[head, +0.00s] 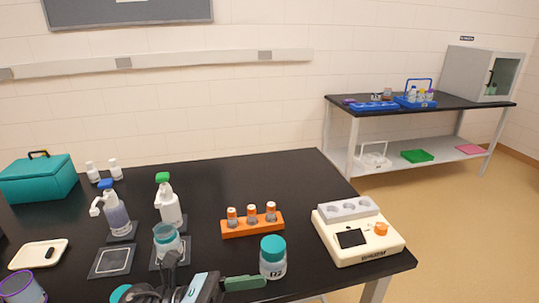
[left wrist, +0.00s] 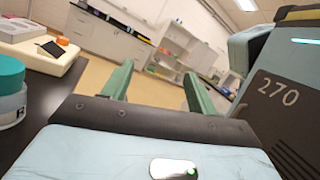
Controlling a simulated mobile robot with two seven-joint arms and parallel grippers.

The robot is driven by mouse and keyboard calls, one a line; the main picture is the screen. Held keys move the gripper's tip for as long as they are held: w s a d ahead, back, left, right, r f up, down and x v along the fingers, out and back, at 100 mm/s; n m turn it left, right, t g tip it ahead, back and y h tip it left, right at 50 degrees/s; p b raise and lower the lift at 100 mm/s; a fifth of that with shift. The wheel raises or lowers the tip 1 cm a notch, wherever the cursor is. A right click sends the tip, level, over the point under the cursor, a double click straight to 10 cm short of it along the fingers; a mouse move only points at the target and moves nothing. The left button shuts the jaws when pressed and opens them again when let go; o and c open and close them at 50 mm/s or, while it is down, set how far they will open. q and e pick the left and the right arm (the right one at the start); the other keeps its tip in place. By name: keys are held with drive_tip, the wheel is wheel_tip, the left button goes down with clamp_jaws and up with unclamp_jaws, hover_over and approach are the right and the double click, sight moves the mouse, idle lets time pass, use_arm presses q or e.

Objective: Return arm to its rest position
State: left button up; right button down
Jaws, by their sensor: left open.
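My left gripper (head: 252,282) is at the bottom middle of the head view, low over the front of the black table, pointing right. One green finger shows clearly there. In the left wrist view both green fingers of my left gripper (left wrist: 158,75) stand well apart with nothing between them. A jar with a teal lid (head: 272,257) stands just beyond the fingertips; it also shows at the left edge of the left wrist view (left wrist: 10,95). My right gripper is out of sight.
An orange rack (head: 253,228) with orange-capped tubes and a cream device (head: 358,238) stand to the right. The table's (head: 290,180) back right is clear.

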use_arm(q)
drive_tip(key=s+a+f+n+t+y, duration=0.1)
drive_tip(key=a+f+n+t+y, duration=0.35)
drive_tip(key=n, duration=0.75)
drive_tip(key=a+f+n+t+y, duration=0.2)
drive_tip(key=f+n+t+y, duration=0.2)
drive_tip(key=f+n+t, duration=0.55)
drive_tip(key=s+a+f+n+t+y, duration=0.15)
drive_tip(key=a+f+n+y, duration=0.3)
drive_tip(key=n, duration=0.95)
drive_tip(key=s+a+f+n+g+y, duration=0.2)
drive_tip(key=s+f+n, duration=0.4)
drive_tip(key=s, duration=0.3)
drive_tip(key=s+a+f+n+g+y+p, duration=0.1)
drive_tip(key=s+a+f+n+g+y, duration=0.2)
drive_tip(key=s+f+n, duration=0.4)
wheel_tip(320, 180, down, 2)
drive_tip(key=shift+s+a+f+g+y, duration=0.25)
drive_tip(key=shift+s+g+y, duration=0.15)
drive_tip(key=shift+s+g, duration=0.6)
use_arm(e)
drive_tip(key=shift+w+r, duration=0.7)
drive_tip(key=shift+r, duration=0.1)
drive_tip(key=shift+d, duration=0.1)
